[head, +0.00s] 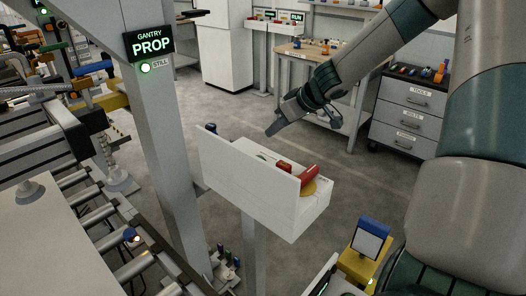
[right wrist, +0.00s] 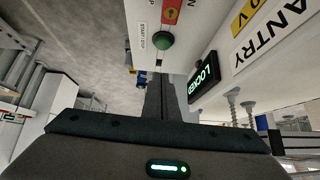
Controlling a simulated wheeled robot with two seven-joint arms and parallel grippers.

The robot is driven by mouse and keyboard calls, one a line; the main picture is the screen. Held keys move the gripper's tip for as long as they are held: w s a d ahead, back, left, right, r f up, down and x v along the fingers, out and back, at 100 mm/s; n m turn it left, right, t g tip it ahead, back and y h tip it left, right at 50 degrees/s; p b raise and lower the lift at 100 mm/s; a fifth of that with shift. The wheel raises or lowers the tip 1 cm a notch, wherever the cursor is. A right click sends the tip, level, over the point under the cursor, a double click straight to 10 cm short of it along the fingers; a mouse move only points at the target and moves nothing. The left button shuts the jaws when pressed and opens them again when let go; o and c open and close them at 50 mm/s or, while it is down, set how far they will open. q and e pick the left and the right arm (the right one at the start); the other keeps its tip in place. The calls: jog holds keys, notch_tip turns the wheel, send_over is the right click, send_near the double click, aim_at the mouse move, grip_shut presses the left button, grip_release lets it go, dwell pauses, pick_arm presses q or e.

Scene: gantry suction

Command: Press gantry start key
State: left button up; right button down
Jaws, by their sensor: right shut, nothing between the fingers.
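The gantry control box (head: 312,208) is white and stands on a post in the middle of the head view. In the right wrist view a round green button (right wrist: 163,41) sits on the white panel beside a start label (right wrist: 142,36). A small red key (right wrist: 171,13) is above it. My right gripper (head: 270,132) is shut and empty, above and beyond the box in the head view, apart from it. Its dark closed fingers also show in the right wrist view (right wrist: 160,88), pointing toward the green button; the remaining gap is unclear. My left gripper is not in view.
A large red button (head: 309,175) on a yellow base is at the box's right end. A raised back plate (head: 240,165) runs along the box's near side. A display (right wrist: 203,78) reads LOCKED. The gantry sign (head: 150,42) reads PROP, with STILL below.

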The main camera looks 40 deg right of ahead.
jog(key=x, duration=0.5)
jog(key=s+x, duration=0.1)
jog(key=x, duration=0.2)
jog(key=shift+w+f, duration=0.1)
jog(key=shift+f, duration=0.4)
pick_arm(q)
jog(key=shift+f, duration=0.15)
pick_arm(e)
jog(key=shift+f, duration=1.15)
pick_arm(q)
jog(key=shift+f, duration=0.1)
